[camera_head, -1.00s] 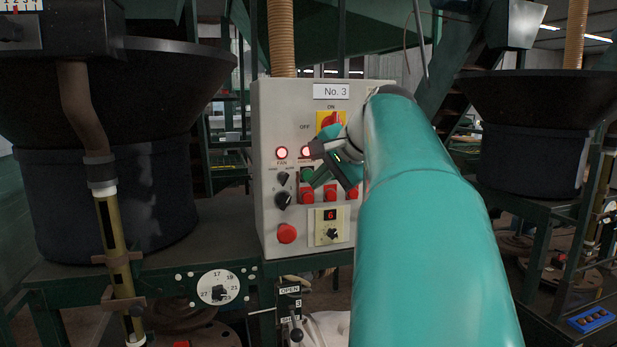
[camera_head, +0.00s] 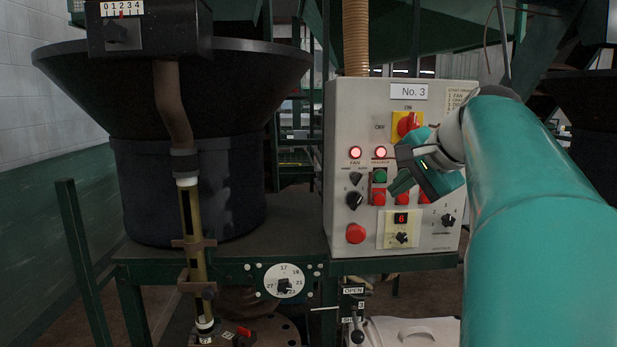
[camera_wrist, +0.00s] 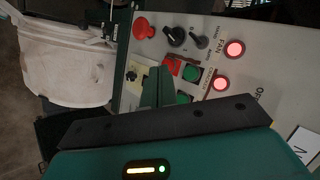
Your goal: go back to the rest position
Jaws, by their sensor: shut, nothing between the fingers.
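My gripper (camera_head: 402,186) is at the end of my teal arm, in front of the grey control box marked No. 3 (camera_head: 343,120) in the head view. Its fingers are shut with nothing between them. They point down and left near the green and red push buttons and hide some of them. In the wrist view the shut fingers (camera_wrist: 157,88) show in front of the panel, close to a green button (camera_wrist: 192,74). I cannot tell whether they touch the panel. Two red lamps are lit, and the small display (camera_head: 401,218) reads 6.
A dark hopper (camera_head: 190,75) with a sight tube (camera_head: 194,225) stands at left. A round dial (camera_head: 286,281) and an OPEN/SHUT lever (camera_head: 356,335) sit below the box. A red rotary switch (camera_head: 408,124) is near my wrist.

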